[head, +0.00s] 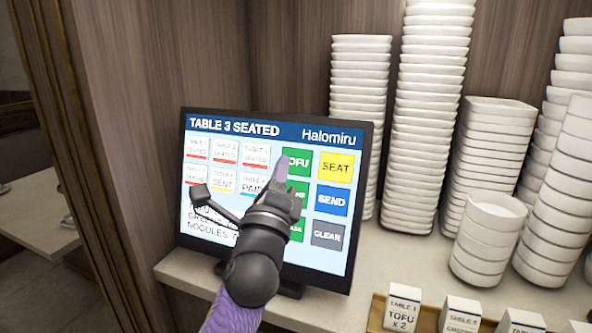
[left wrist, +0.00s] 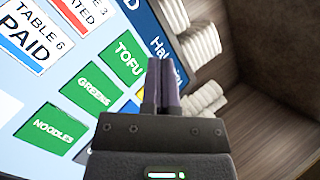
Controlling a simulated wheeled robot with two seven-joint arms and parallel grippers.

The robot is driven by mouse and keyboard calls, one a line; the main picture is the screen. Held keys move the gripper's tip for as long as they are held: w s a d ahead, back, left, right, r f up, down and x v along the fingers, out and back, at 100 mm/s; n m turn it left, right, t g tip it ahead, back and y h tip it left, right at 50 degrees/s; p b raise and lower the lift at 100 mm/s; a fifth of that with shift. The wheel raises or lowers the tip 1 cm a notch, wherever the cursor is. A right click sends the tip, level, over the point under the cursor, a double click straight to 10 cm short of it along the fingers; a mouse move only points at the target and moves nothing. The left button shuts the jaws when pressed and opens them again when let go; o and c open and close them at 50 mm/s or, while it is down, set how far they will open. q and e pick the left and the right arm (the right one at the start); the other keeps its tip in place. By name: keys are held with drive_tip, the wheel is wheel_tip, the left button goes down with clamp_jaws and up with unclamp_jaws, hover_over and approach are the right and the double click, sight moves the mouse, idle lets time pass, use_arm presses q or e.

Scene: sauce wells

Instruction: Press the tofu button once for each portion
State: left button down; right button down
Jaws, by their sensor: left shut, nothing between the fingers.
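The touch screen (head: 215,262) stands on the shelf and reads "TABLE 3 SEATED" and "Halomiru". Its green TOFU button (head: 301,161) is partly covered by my left gripper (head: 282,161); in the left wrist view the TOFU button (left wrist: 127,62) shows clearly, left of the fingertips (left wrist: 162,63). The left gripper is shut and empty, its tips at the button's left edge in the head view. Whether they touch the screen, I cannot tell. Below are the green GREENS (left wrist: 92,92) and NOODLES (left wrist: 54,128) buttons. The order lines at lower left are partly hidden by my arm.
Yellow SEAT (head: 336,167), blue SEND (head: 331,200) and grey CLEAR (head: 327,235) buttons lie at the screen's right. White bowl stacks (head: 430,120) fill the shelf to the right. A card (head: 402,309) in front reads "TABLE 1 TOFU x 2", beside other cards.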

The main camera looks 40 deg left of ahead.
sight(296, 154)
use_arm(q)
drive_tip(key=shift+w+a+f+b, duration=0.2)
drive_tip(key=shift+w, duration=0.4)
drive_tip(key=shift+w+a+f+b, duration=0.2)
drive_tip(key=shift+w+b, duration=0.05)
drive_tip(key=shift+w, duration=0.35)
drive_tip(key=shift+w+a+f+b, duration=0.2)
drive_tip(key=shift+w, duration=0.4)
idle(0.6)
drive_tip(key=shift+w+a+f, duration=0.1)
drive_tip(key=shift+w, duration=0.3)
drive_tip(key=shift+w+a+f+b, duration=0.1)
drive_tip(key=shift+w+f+b, duration=0.05)
drive_tip(key=shift+w+b, duration=0.2)
idle(0.5)
idle(0.3)
drive_tip(key=shift+s+d+r+p, duration=0.2)
drive_tip(key=shift+s+r+p, duration=0.1)
drive_tip(key=shift+s+p, duration=0.4)
